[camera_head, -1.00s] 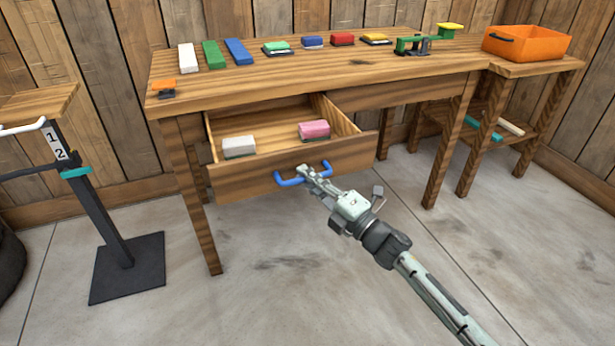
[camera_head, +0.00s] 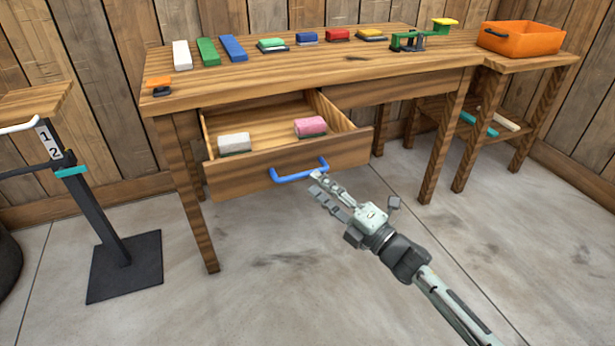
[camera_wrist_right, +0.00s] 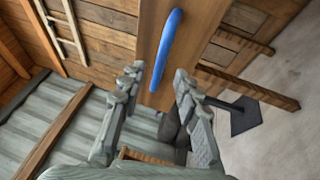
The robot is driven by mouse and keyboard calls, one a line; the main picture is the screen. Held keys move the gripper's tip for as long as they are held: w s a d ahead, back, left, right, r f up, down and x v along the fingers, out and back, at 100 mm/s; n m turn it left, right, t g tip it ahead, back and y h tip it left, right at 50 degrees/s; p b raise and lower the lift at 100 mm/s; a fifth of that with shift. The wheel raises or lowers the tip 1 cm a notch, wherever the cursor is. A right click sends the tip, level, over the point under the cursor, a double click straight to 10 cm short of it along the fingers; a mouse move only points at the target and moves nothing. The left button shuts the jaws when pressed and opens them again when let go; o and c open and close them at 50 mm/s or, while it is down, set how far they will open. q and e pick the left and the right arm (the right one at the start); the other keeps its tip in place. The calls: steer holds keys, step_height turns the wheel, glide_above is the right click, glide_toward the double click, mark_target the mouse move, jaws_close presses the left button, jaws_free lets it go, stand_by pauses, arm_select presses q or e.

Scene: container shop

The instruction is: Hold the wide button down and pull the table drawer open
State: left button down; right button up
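The table drawer (camera_head: 285,168) stands open, pulled out from under the wooden table (camera_head: 330,66). Its blue handle (camera_head: 298,175) is on the front board and also shows in the wrist view (camera_wrist_right: 166,45). My right gripper (camera_head: 315,183) is open and empty just in front of the handle; in the wrist view its fingers (camera_wrist_right: 158,76) are apart, with the handle beyond them. A small orange-topped piece (camera_head: 159,83) sits at the table's left front corner, with no gripper on it; I cannot tell whether it is the wide button. My left gripper is not in view.
A white block (camera_head: 234,143) and a pink block (camera_head: 310,126) lie in the drawer. Several coloured pieces line the tabletop. An orange bin (camera_head: 522,42) stands at right, a numbered stand (camera_head: 95,225) at left.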

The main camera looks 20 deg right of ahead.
steer(key=v, duration=0.6)
steer(key=shift+s+d, duration=0.15)
steer(key=shift+s, duration=0.2)
steer(key=s+d+f+m+g+h, duration=0.2)
steer(key=d+f+m+g+h, duration=0.1)
steer(key=f+m+h, duration=0.3)
steer(key=s+d+f+m+g+h, duration=0.15)
steer(key=d+f+m+h, duration=0.25)
steer(key=f+m, duration=0.45)
steer(key=s+a+f+m+g, duration=0.2)
steer(key=s+f+m+g, duration=0.2)
steer(key=s, duration=0.4)
steer(key=s+a+f+m+g, duration=0.3)
steer(key=s+f+g, duration=0.3)
steer(key=s, duration=0.3)
steer(key=shift+f+m, duration=0.35)
steer(key=shift+f, duration=0.25)
